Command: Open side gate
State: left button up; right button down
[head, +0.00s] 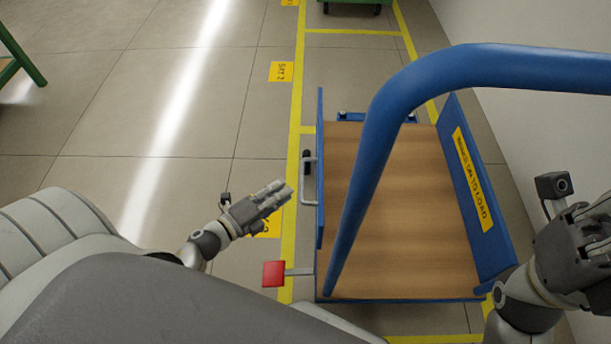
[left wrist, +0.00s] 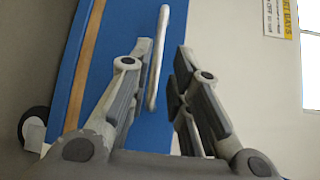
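The cart's side gate (head: 320,160) is a blue panel standing upright along the left edge of the wooden deck (head: 395,200). A light grey bar handle (head: 303,201) sits on its outer face. In the left wrist view the gate (left wrist: 128,110) fills the middle, and the handle (left wrist: 158,60) shows between the fingertips, nearer the left finger. My left gripper (head: 280,193) is just left of the handle; its fingers (left wrist: 168,55) are open, with no grip on the bar. My right gripper (head: 590,250) is at the right edge, its fingers unclear.
A red plate on a short rod (head: 273,273) juts from the cart's near left corner. The blue push bar (head: 375,130) arches over the deck. The opposite blue side panel (head: 470,185) stands near the wall.

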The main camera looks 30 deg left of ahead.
aim_at(302, 176)
pick_arm(q)
jog(key=b+x, duration=0.2)
jog(key=x, duration=0.6)
jog(key=shift+w+f, duration=0.1)
jog(key=shift+f, duration=0.05)
grip_shut()
